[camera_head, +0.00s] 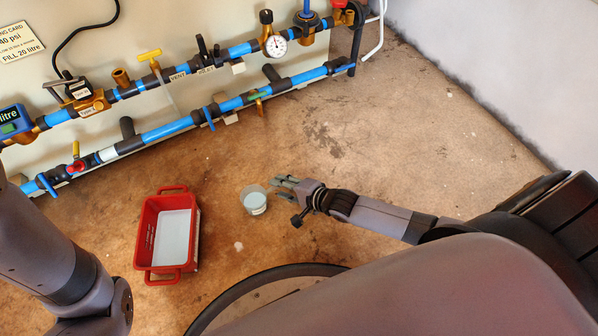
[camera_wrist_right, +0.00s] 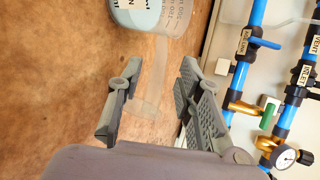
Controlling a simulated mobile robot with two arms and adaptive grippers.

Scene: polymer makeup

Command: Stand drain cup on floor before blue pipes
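The drain cup (camera_head: 254,200) is a small clear cup with pale blue liquid, upright on or just above the floor in front of the blue pipes (camera_head: 168,129); I cannot tell if it touches the floor. It also shows at the top of the right wrist view (camera_wrist_right: 152,14), with print on its side. My right gripper (camera_head: 284,186) is just right of the cup in the head view. Its fingers (camera_wrist_right: 155,85) are apart, with a pale translucent strip below the cup showing between them. The cup body lies beyond the fingertips. My left gripper is out of view.
A red tray (camera_head: 192,262) with pale liquid stands on the floor left of the cup. Valves and a pressure gauge (camera_head: 275,46) sit on the upper pipe along the wall. Bare floor (camera_head: 400,130) lies to the right. A dark hose (camera_head: 270,274) curves nearby.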

